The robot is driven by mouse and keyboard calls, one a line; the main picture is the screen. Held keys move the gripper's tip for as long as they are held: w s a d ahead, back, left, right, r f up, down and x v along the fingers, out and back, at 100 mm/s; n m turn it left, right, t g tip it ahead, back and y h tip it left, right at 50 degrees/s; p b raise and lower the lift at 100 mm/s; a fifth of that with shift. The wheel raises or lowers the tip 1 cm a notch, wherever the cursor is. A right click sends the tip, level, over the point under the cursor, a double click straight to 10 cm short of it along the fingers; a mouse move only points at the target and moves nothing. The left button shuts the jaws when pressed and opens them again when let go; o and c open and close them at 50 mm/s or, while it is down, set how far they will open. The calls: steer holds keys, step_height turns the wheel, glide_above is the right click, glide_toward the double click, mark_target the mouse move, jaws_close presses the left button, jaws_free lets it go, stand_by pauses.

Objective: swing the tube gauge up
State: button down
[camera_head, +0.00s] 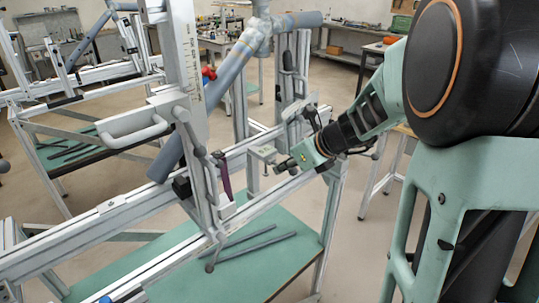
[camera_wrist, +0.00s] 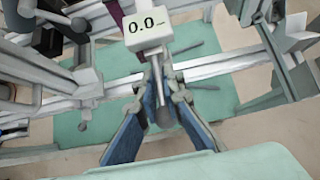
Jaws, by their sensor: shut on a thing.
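The tube gauge (camera_wrist: 147,30) is in the top middle of the wrist view, a white box with a screen reading 0.0. A grey rounded bar (camera_wrist: 163,112) runs from below the box between my fingers. My gripper (camera_wrist: 162,88) is shut on this bar, with a blue-padded finger on each side. In the head view my gripper (camera_head: 284,166) reaches in from the right to the frame jig's rail. A small pale block (camera_head: 263,152) shows just left of the fingertips; I cannot tell whether it is the gauge. The held part is mostly hidden there.
A grey-blue tube (camera_head: 228,75) slants behind the post. A green lower shelf (camera_head: 230,262) bears loose dark rods (camera_head: 258,246).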

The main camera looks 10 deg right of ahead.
mark_target(273, 160)
steer(key=shift+w+a+r+p, duration=0.1)
steer(key=shift+w+r+p, duration=0.1)
steer(key=shift+r+p, duration=0.95)
steer(key=shift+r, duration=0.15)
steer(key=shift+w+r+p, duration=0.1)
steer(key=shift+r+p, duration=0.35)
steer(key=shift+w+a+r+p, duration=0.2)
steer(key=shift+r+p, duration=0.45)
steer(key=shift+p, duration=0.05)
steer(key=shift+w+a+r+p, duration=0.2)
steer(key=shift+w+r+p, duration=0.05)
steer(key=shift+r+p, duration=0.45)
steer(key=shift+w+a+r+p, duration=0.15)
steer(key=shift+w+r+p, duration=0.15)
steer(key=shift+p, duration=0.1)
